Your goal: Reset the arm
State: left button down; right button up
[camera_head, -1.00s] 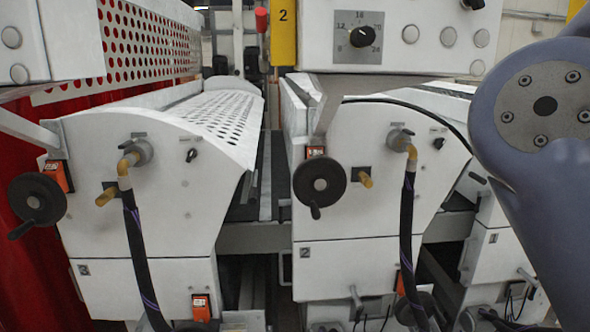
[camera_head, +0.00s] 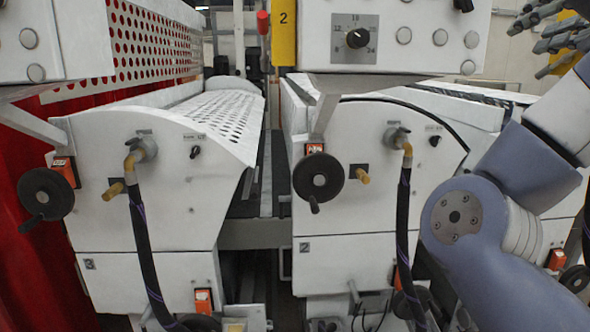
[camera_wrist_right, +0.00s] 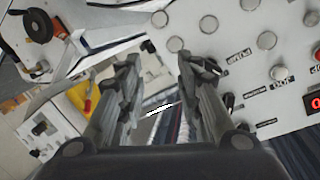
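My right arm (camera_head: 500,215) comes in from the right edge of the head view, its elbow low and its forearm raised. My right gripper (camera_head: 552,38) is at the top right, in front of the yellow part there and right of the control panel. In the right wrist view the two fingers of the gripper (camera_wrist_right: 160,75) are spread apart, with nothing held between them. Panel buttons and labels show just beyond the right finger. My left arm and left gripper are not in view.
The white roller coater units (camera_head: 150,190) and (camera_head: 360,200) stand ahead, with black handwheels (camera_head: 319,177) and hoses. A control panel (camera_head: 395,35) with a dial hangs above. A red curtain (camera_head: 22,250) is at the left. A narrow gap separates the units.

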jog(key=w+d+f+g+h, duration=0.1)
jog(key=w+f, duration=0.2)
jog(key=f, duration=0.4)
jog(key=w+f+g, duration=0.1)
jog(key=w+f, duration=0.2)
jog(key=f, duration=0.3)
notch_tip(320, 180, down, 35)
jog(key=s+a+n+g+h, duration=0.1)
jog(key=s+a+n+g, duration=0.2)
jog(key=g, duration=0.1)
jog(key=s+a+f+n+g+y, duration=0.1)
jog(key=s+a+f+n+g, duration=0.15)
jog(key=s+f, duration=0.55)
jog(key=s+a+f+n+g, duration=0.1)
jog(key=s+a+f, duration=0.4)
jog(key=f, duration=0.5)
jog(key=s+a+f+n+g+y, duration=0.1)
jog(key=s+a+f, duration=0.25)
jog(key=s, duration=0.65)
jog(key=s+a+f+n+g+y, duration=0.1)
jog(key=s+a+f+g, duration=0.15)
jog(key=s+f, duration=0.45)
notch_tip(320, 180, down, 24)
jog(key=s+r, duration=0.1)
jog(key=s, duration=0.2)
jog(key=s+d+f+g, duration=0.1)
jog(key=s+d+f, duration=0.2)
jog(key=s+f, duration=1.4)
jog(key=shift+f+g, duration=0.35)
jog(key=shift+g, duration=0.05)
